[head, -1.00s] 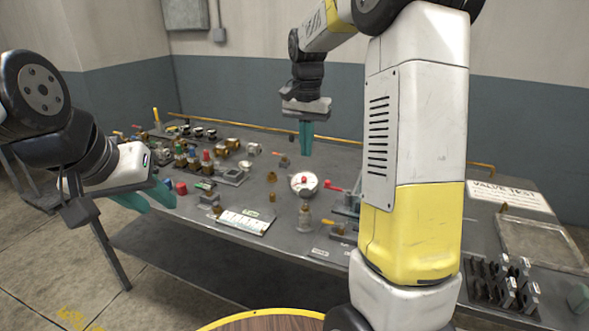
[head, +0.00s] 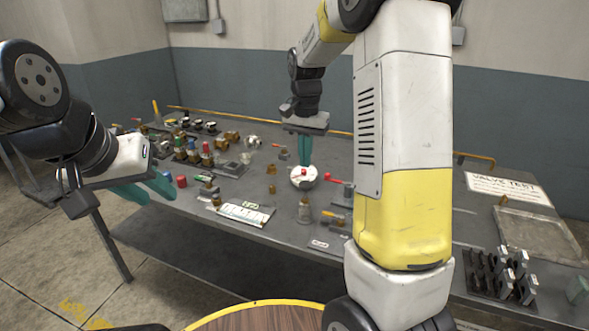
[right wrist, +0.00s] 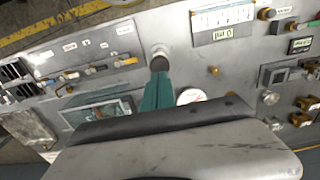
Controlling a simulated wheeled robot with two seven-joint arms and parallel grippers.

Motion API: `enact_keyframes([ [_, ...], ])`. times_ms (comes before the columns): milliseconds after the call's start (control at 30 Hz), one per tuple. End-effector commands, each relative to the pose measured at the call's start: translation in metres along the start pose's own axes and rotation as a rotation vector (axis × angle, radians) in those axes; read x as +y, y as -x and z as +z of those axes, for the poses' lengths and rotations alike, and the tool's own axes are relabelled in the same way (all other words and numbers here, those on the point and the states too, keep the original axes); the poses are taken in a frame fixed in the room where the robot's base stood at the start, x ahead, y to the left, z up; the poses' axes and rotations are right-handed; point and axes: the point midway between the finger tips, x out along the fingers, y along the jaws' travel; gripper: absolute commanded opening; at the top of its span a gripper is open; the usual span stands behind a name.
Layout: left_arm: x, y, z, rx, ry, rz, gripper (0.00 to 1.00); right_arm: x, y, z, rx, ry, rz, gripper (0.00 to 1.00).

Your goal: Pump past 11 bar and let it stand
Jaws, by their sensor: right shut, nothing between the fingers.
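My right gripper (head: 305,163) is shut and empty, its teal fingers pointing down above the bench. In the right wrist view its fingertips (right wrist: 160,72) overlap the edge of a dark-topped round knob (right wrist: 159,56); I cannot tell if they touch. In the head view this seems to be the upright grey-brown pump-like fitting (head: 304,208), below the fingertips. My left gripper (head: 146,190) is open and empty, left of the bench.
A red-handled lever (head: 335,180) lies right of the gauge. A white scale plate (head: 245,214) lies front left. Several coloured valves (head: 190,150) crowd the back left. A grey tray (head: 540,236), a valve test sign (head: 508,188) and a rack (head: 500,277) are at right.

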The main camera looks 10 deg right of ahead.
Motion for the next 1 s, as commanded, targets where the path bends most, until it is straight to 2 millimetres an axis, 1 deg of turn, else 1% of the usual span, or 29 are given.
enact_keyframes([
  [33, 0.0, 0.0, 0.0, 0.0, 0.0, 0.0, 0.34, 0.001, -0.012, 0.001, -0.004, 0.0, 0.003, 0.0],
  [100, 0.0, 0.0, 0.0, 0.0, 0.0, 0.0, 0.34, 0.001, -0.025, 0.001, -0.003, 0.0, 0.003, 0.0],
  [200, 0.0, 0.0, 0.0, 0.0, 0.0, 0.0, 0.34, 0.001, -0.04, 0.0, -0.003, 0.0, 0.002, 0.0],
  [300, 0.0, 0.0, 0.0, 0.0, 0.0, 0.0, 0.34, 0.0, -0.051, 0.0, -0.001, 0.0, 0.001, 0.0],
  [467, 0.0, 0.0, 0.0, 0.0, 0.0, 0.0, 0.34, 0.0, -0.059, 0.0, 0.0, 0.001, 0.0, 0.0],
  [833, 0.0, 0.0, 0.0, 0.0, 0.0, 0.0, 0.34, 0.0, -0.061, 0.0, 0.0, 0.0, 0.001, 0.0],
  [933, 0.0, 0.0, 0.0, 0.0, 0.0, 0.0, 0.34, 0.0, -0.071, 0.0, -0.003, 0.0, 0.003, 0.0],
  [1000, 0.0, 0.0, 0.0, 0.0, 0.0, 0.0, 0.34, 0.0, -0.083, 0.001, -0.003, 0.0, 0.003, 0.0],
])
